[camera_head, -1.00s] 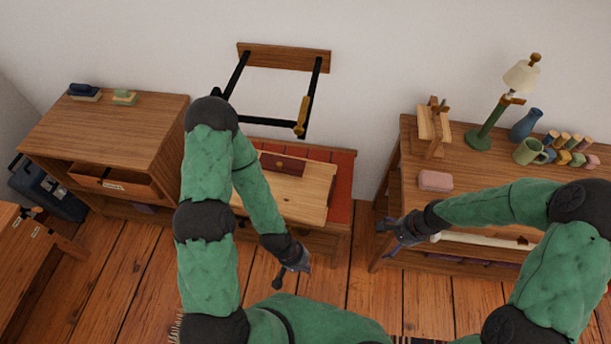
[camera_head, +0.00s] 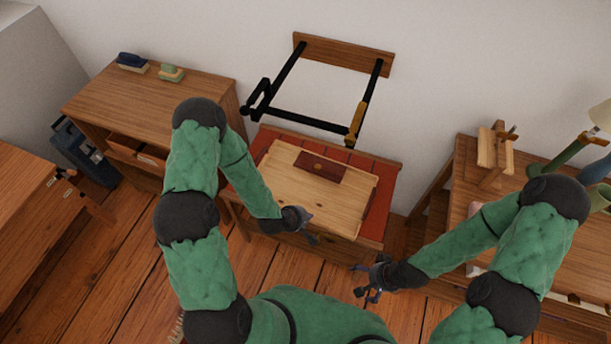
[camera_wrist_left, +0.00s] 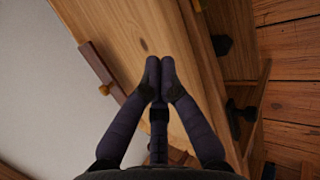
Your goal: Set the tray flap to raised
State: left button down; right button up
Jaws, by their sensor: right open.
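A light wooden panel (camera_head: 290,200) lies flat on a red-topped table (camera_head: 385,205); it looks like the tray flap. A dark red-brown block (camera_head: 320,167) with a small knob sits on its far part. My left gripper (camera_head: 308,224) is over or beside the panel's near edge; contact cannot be told. In the left wrist view its fingertips (camera_wrist_left: 160,68) are together with nothing visible between them, in front of a pale wooden surface (camera_wrist_left: 130,30). My right gripper (camera_head: 367,284) is open and empty, in front of the table's right side.
A black wall frame (camera_head: 315,121) with a yellow piece (camera_head: 356,119) juts out above the table's back. A wooden cabinet (camera_head: 185,98) stands left, and a workbench (camera_head: 540,245) with a lamp stands right. Bare floor (camera_head: 150,270) lies in front.

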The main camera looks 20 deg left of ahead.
aim_at(315, 172)
pick_arm(q)
jog(key=w+a+n+t+b, duration=0.1)
jog(key=w+n, duration=0.1)
jog(key=n, duration=0.1)
jog(key=w+a+r+n+t, duration=0.1)
jog(key=w+a+n+t, duration=0.1)
jog(key=w+n, duration=0.1)
jog(key=w+a+n+t+b, duration=0.1)
jog(key=w+n, duration=0.1)
jog(key=n, duration=0.3)
jog(key=shift+w+a+r+t+y+b, duration=0.2)
jog(key=shift+w+a+t+y+b, duration=0.1)
jog(key=shift+a+t, duration=0.1)
jog(key=n, duration=0.1)
jog(key=w+a+n+t, duration=0.1)
jog(key=shift+r+n, duration=0.4)
jog(key=b+x, duration=0.4)
jog(key=x, duration=0.6)
jog(key=shift+b, duration=0.35)
jog(key=shift+r+g+p, duration=0.3)
jog(key=shift+r+p, duration=0.05)
jog(key=shift+p, duration=0.2)
jog(key=shift+g+y+p, duration=0.3)
jog(key=shift+g, duration=0.1)
jog(key=shift+r, duration=0.1)
